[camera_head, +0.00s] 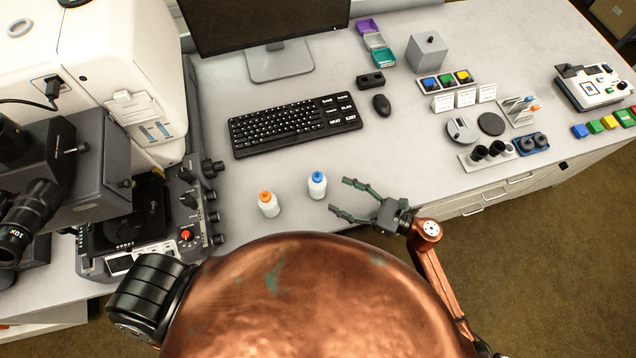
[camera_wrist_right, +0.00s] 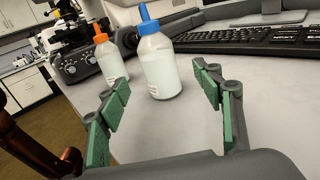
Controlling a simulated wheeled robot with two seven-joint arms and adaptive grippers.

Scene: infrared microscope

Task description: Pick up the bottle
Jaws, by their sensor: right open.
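Two white bottles stand upright on the light grey table. The blue-capped bottle (camera_head: 317,185) is on the right and the orange-capped bottle (camera_head: 268,204) is to its left, nearer the front edge. My right gripper (camera_head: 338,196) is open and empty, just right of the blue-capped bottle, with its fingers pointing at it. In the right wrist view the blue-capped bottle (camera_wrist_right: 158,62) stands ahead, between and beyond the open green-padded fingers (camera_wrist_right: 165,105). The orange-capped bottle (camera_wrist_right: 109,58) is farther left there, behind the left finger. Neither bottle is touched. My left gripper is not in view.
A keyboard (camera_head: 295,124) and mouse (camera_head: 381,105) lie behind the bottles. The microscope (camera_head: 70,190) with its knobs stands at the left. Small dishes and holders (camera_head: 490,150) are at the right. The table around the bottles is clear.

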